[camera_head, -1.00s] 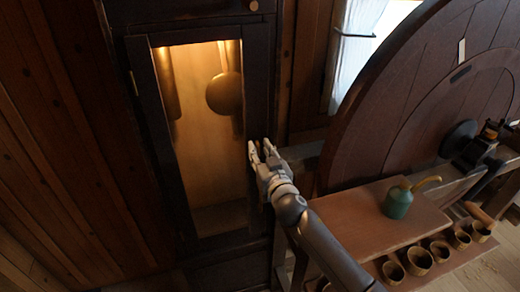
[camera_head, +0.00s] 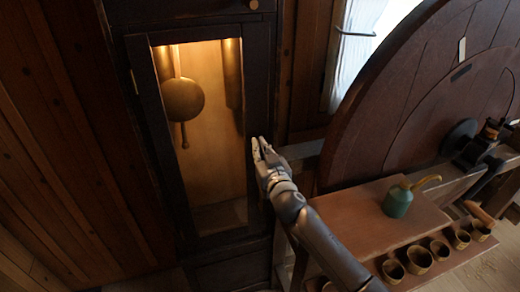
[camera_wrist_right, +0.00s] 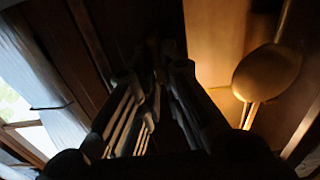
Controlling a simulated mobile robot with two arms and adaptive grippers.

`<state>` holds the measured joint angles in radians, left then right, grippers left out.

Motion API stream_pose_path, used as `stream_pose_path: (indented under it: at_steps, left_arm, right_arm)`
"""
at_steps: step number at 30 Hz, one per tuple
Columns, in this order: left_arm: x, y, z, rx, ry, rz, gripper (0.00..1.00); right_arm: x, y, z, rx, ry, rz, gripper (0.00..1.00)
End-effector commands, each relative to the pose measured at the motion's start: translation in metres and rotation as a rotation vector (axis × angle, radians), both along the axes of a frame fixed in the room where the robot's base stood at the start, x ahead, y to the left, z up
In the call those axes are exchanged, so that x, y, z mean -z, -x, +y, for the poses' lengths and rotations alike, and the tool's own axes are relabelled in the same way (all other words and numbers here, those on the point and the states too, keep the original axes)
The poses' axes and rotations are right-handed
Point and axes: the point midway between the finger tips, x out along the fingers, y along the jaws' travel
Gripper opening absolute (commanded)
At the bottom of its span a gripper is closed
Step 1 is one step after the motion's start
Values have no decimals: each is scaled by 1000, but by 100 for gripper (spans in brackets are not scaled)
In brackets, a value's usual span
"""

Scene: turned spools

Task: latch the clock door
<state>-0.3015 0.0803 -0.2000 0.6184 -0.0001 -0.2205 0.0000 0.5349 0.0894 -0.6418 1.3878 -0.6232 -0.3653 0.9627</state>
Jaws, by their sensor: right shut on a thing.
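The dark-framed clock door (camera_head: 257,80) has a tall lit glass pane and looks closed against its case. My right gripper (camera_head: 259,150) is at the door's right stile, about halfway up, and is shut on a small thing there. That thing is hidden between the fingers; by its place it is the door latch. In the right wrist view the dark fingers (camera_wrist_right: 160,75) point at the dark wood beside the lit pane, and the grip itself is too dark to make out. My left gripper is out of view.
A round brass pendulum (camera_head: 183,99) hangs behind the glass. To the right stand a large round wooden wheel (camera_head: 400,100) and a bench (camera_head: 370,215) with a green oil can (camera_head: 397,201). Several small cups sit on the lower shelf. A window is behind.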

Motion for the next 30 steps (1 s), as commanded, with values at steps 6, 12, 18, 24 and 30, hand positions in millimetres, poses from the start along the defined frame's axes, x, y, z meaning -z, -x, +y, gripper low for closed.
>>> stream_pose_path:
  at_steps: [6,12,18,24,30]
  left_arm:
    - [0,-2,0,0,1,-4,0]
    - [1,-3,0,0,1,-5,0]
    - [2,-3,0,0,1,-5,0]
    - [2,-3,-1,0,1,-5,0]
    - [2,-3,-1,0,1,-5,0]
  right_arm:
    - [0,0,1,0,70,-23,0]
    - [1,1,2,0,209,-68,0]
    - [2,2,4,0,388,-126,0]
    - [2,2,6,0,572,-186,0]
    - [4,3,8,-1,751,-244,0]
